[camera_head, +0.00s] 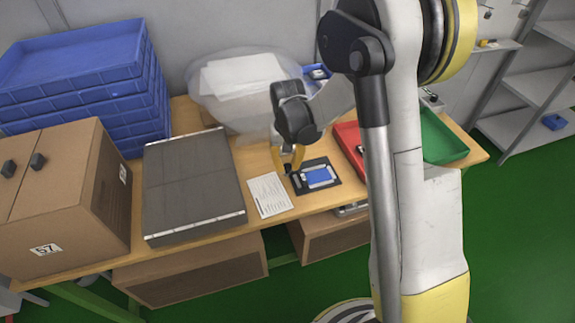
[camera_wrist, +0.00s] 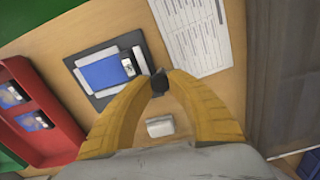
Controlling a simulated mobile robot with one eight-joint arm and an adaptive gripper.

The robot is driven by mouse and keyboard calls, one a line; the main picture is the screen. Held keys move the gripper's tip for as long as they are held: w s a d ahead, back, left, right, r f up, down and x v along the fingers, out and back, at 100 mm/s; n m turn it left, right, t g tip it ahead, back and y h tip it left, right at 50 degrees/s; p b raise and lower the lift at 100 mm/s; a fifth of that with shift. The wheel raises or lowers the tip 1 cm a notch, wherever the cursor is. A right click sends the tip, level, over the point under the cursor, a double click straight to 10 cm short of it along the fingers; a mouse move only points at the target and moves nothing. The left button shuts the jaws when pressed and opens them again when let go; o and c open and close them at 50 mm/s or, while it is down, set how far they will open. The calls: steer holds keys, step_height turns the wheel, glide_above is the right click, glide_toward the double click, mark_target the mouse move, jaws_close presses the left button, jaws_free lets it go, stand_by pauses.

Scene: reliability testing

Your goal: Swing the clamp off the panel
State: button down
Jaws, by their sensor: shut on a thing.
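A blue panel (camera_head: 320,176) lies on a dark fixture plate (camera_head: 334,184) on the wooden table. In the wrist view the panel (camera_wrist: 102,74) shows with a white edge and a small dark-and-white part (camera_wrist: 128,67) at its right end. My gripper (camera_head: 292,168) is low at the plate's left edge. In the wrist view its yellow fingertips (camera_wrist: 159,84) are closed on a small dark piece, seemingly the clamp's handle (camera_wrist: 159,80). A pale metal part (camera_wrist: 141,59) stands between this piece and the panel. The fingers partly hide the clamp, so its exact angle is unclear.
A printed sheet (camera_head: 270,195) lies left of the plate. A red tray (camera_head: 350,142) and a green tray (camera_head: 440,138) stand right. A grey case (camera_head: 193,185), cardboard box (camera_head: 75,190) and stacked blue crates (camera_head: 75,60) fill the left.

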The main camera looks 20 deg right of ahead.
steer(key=m, duration=0.1)
steer(key=w+m, duration=0.1)
steer(key=m, duration=0.1)
steer(key=shift+w+a+m, duration=0.25)
steer(key=shift+a+m, duration=0.15)
steer(key=shift+w+a+m, duration=0.1)
steer(key=shift+w+m, duration=0.35)
steer(key=shift+m, duration=0.5)
steer(key=shift+w+a+m, duration=0.1)
steer(key=shift+w+m, duration=0.3)
steer(key=shift+m, duration=0.55)
steer(key=c, duration=1.2)
jaws_free()
step_height(320, 180, up, 12)
